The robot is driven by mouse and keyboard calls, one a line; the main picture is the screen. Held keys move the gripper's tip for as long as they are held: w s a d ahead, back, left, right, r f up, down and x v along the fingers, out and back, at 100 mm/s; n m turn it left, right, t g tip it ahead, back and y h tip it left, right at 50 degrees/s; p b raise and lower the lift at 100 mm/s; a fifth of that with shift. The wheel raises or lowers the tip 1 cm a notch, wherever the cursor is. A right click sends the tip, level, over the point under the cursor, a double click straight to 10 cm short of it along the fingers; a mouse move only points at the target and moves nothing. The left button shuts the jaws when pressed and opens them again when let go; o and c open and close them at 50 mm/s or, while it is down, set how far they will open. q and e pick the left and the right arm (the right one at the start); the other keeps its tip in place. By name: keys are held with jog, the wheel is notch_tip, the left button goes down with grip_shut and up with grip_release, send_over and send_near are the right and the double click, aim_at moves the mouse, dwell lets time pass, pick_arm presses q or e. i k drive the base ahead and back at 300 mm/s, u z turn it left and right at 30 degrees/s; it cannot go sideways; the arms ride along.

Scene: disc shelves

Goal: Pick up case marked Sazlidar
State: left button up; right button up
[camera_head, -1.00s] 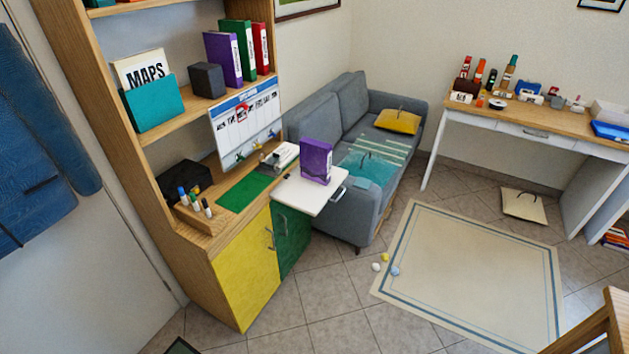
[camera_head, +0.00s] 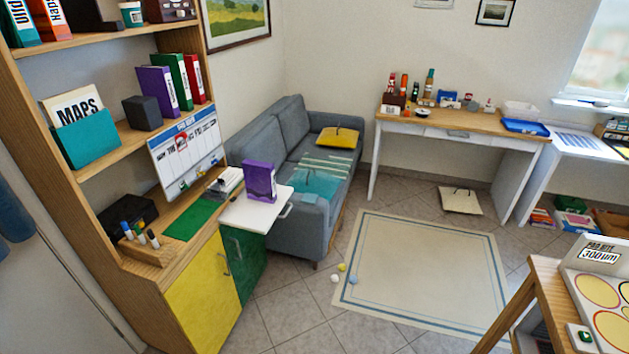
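No case with a readable Sazlidar mark shows in the head view. A purple box-like case (camera_head: 260,181) stands upright on a white pull-out board (camera_head: 262,211) beside the shelf unit; its lettering is too small to read. Purple (camera_head: 157,90), green (camera_head: 176,82) and red (camera_head: 194,78) binders stand on the middle shelf. At the lower right, a board marked 300um with yellow discs (camera_head: 600,290) lies on a wooden table. Neither of my grippers is in view.
The wooden shelf unit (camera_head: 95,172) fills the left. A grey sofa (camera_head: 246,147) stands behind the pull-out board. A cream rug (camera_head: 420,262) covers the floor, with small balls (camera_head: 342,267) at its left edge. A desk (camera_head: 466,125) stands at the back wall.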

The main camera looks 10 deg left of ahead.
aim_at(259, 177)
jog(key=z, duration=0.6)
jog(key=i, duration=3.95)
jog(key=u, duration=2.3)
